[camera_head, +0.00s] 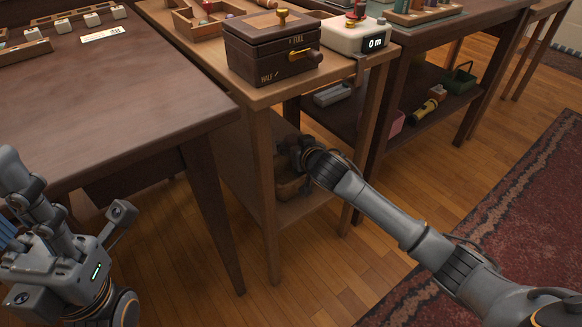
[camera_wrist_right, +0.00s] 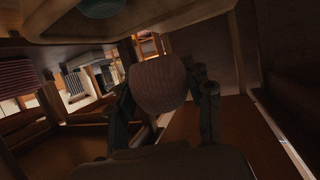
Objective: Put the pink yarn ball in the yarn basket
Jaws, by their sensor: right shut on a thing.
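My right gripper (camera_head: 292,152) reaches in under the top of the narrow wooden table, above its lower shelf. In the right wrist view its two fingers (camera_wrist_right: 165,90) are shut on the yarn ball (camera_wrist_right: 160,82), a round, ribbed ball that looks dull pinkish brown in the shade. The ball is hidden in the head view. A brown, basket-like shape (camera_head: 289,188) shows partly below the gripper on the lower shelf; I cannot tell for sure that it is the yarn basket.
The narrow table (camera_head: 262,97) has legs close around my right arm. A brown lidded box (camera_head: 265,60) and a white device with a display (camera_head: 355,36) stand on top. A dark table (camera_head: 110,100) is at left. A green basket (camera_head: 459,80) sits on the right-hand shelf.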

